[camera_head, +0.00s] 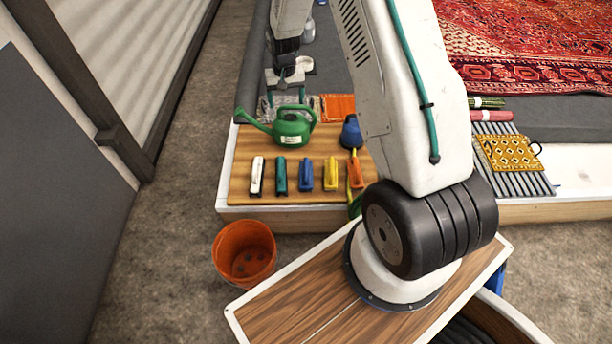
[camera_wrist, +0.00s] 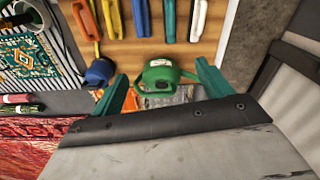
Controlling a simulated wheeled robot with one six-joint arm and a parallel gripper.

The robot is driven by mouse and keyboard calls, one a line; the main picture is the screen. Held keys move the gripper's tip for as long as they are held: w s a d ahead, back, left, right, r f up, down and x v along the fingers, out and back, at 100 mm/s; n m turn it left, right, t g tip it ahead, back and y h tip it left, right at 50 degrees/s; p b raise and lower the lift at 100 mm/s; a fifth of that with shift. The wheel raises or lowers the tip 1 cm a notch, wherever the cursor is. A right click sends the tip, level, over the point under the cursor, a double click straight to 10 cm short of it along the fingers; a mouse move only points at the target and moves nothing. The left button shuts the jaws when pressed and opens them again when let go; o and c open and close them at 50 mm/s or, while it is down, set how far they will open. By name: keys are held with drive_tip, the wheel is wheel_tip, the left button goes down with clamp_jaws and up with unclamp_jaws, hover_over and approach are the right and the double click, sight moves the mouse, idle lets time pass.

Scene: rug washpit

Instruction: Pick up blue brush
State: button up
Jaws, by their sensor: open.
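The blue brush (camera_head: 304,174) lies on the wooden board, in the middle of a row of brushes, between a teal one and a yellow one. It also shows at the top of the wrist view (camera_wrist: 141,17), cut by the edge. My gripper (camera_head: 285,96) is open and empty, with its teal fingers spread. It is above the far end of the board, beyond the green watering can and apart from the blue brush. In the wrist view, the watering can shows between the spread fingers of my gripper (camera_wrist: 162,74).
The green watering can (camera_head: 291,129) stands behind the brushes. White (camera_head: 257,177), teal (camera_head: 280,176), yellow (camera_head: 331,173) and orange (camera_head: 355,173) brushes share the row. A blue object (camera_head: 350,133) stands behind the orange one. An orange bucket (camera_head: 244,254) is on the floor.

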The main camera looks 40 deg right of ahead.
drive_tip(key=m, duration=0.1)
hover_over(306, 165)
drive_tip(key=w+a, duration=0.2)
drive_tip(key=w, duration=0.2)
wheel_tip(306, 165, down, 18)
drive_tip(key=r, duration=0.1)
drive_tip(key=shift+m, duration=0.5)
drive_tip(key=s+f, duration=0.1)
drive_tip(key=f, duration=0.4)
drive_tip(key=s+d+f, duration=0.1)
drive_tip(key=f, duration=0.4)
drive_tip(key=s+d+f, duration=0.1)
drive_tip(key=s+f, duration=0.1)
drive_tip(key=f, duration=0.2)
drive_tip(key=shift+f, duration=0.4)
drive_tip(key=f, duration=0.8)
drive_tip(key=shift+s+a, duration=0.1)
drive_tip(key=shift+s, duration=0.15)
drive_tip(key=shift+c, duration=0.4)
drive_tip(key=c, duration=1.2)
drive_tip(key=shift+o, duration=0.2)
drive_tip(key=shift+r, duration=0.1)
